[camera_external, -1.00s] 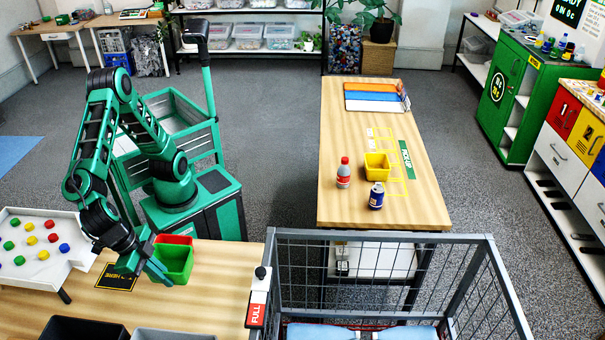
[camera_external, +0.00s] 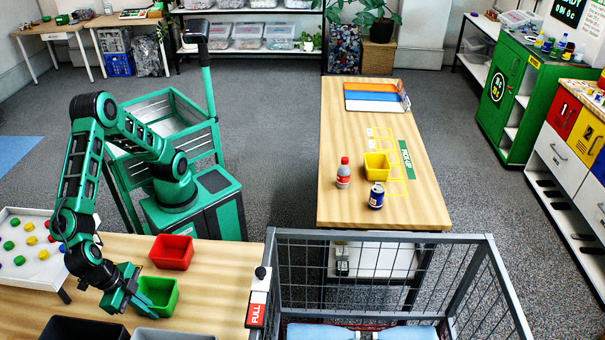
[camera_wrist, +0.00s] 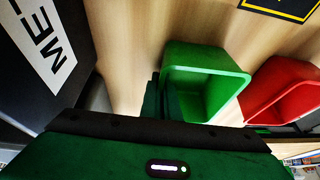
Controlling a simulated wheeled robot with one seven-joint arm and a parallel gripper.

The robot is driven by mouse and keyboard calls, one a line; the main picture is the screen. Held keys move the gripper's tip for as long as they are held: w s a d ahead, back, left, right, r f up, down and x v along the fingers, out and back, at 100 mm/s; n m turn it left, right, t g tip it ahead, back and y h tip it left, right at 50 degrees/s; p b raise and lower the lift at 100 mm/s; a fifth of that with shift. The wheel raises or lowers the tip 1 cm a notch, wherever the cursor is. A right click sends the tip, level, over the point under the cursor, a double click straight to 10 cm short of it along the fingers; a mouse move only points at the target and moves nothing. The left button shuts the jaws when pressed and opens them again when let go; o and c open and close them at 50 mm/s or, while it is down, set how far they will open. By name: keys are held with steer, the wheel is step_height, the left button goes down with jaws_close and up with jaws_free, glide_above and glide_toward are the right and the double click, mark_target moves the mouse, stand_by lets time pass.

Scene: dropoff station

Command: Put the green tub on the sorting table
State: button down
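The green tub (camera_external: 160,293) is upright over the near-left wooden table (camera_external: 222,280), close in front of the red tub (camera_external: 171,252). Whether its base touches the tabletop is hard to tell. My gripper (camera_external: 141,294) is at the green tub's left side and appears to pinch that wall. In the wrist view, the dark fingers (camera_wrist: 160,97) meet the left wall of the green tub (camera_wrist: 192,60), partly hidden by my gripper body. The red tub (camera_wrist: 268,82) stands apart to its right.
Dark bins (camera_external: 75,329) stand at the table's front edge. A white tray (camera_external: 30,260) with coloured pieces is at the left. A wire cage (camera_external: 390,238) is to the right. Another table (camera_external: 345,210) holds a yellow tub (camera_external: 376,166), a bottle (camera_external: 343,175) and a can (camera_external: 376,196).

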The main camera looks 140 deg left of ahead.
steer(key=c, duration=2)
jaws_free()
steer(key=v, duration=1.2)
steer(key=s+a+r+m+g+h, duration=0.1)
steer(key=s+a+m, duration=0.2)
steer(key=s+a, duration=0.35)
steer(key=s+a+r+m+g+h, duration=0.15)
steer(key=s+a+m, duration=0.25)
steer(key=a, duration=0.5)
steer(key=s+a+f+m, duration=0.2)
steer(key=s+a, duration=0.1)
steer(key=s, duration=0.4)
steer(key=s+a+f+m, duration=0.2)
steer(key=s+a+m, duration=0.1)
steer(key=s, duration=0.4)
steer(key=s+a+f+m+h, duration=0.1)
steer(key=s+a+f+m, duration=0.1)
steer(key=s, duration=0.5)
steer(key=shift+a+f+m, duration=0.1)
steer(key=shift+a+m, duration=0.35)
steer(key=shift+m, duration=0.15)
